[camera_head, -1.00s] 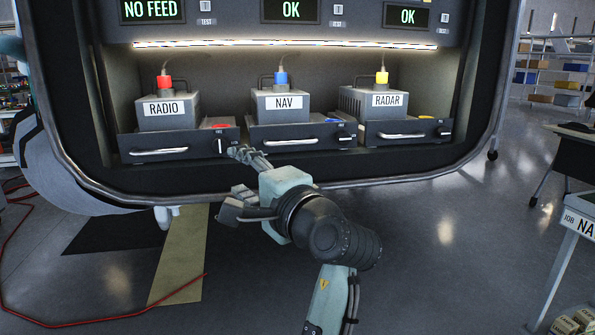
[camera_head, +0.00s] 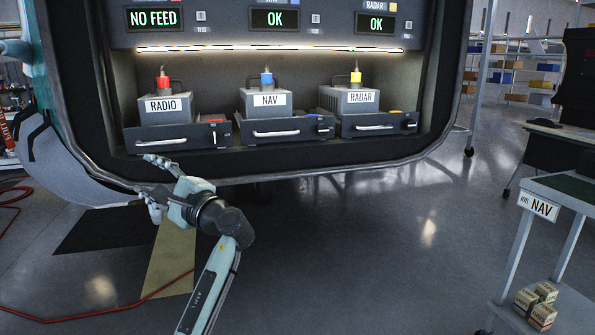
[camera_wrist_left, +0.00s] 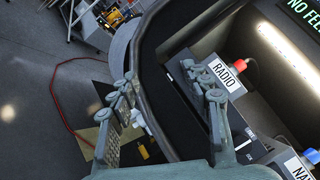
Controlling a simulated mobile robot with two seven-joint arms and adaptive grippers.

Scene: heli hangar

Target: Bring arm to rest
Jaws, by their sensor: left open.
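My left gripper (camera_head: 144,175) is open and empty, just below and in front of the RADIO tray (camera_head: 165,141) in the head view. My forearm runs down from it to the bottom edge. In the left wrist view the two fingers (camera_wrist_left: 160,76) stand apart, with the bay's dark rim between them. The RADIO unit (camera_head: 164,109) with a red plug sits on its tray, and its label also shows in the wrist view (camera_wrist_left: 224,75). My right gripper is not in view.
The NAV unit (camera_head: 266,102) and RADAR unit (camera_head: 347,100) sit beside it under screens reading NO FEED, OK and OK. A cart (camera_head: 535,190) labelled NAV stands at right with small boxes (camera_head: 541,296). A red cable (camera_head: 95,318) lies on the floor. The middle floor is clear.

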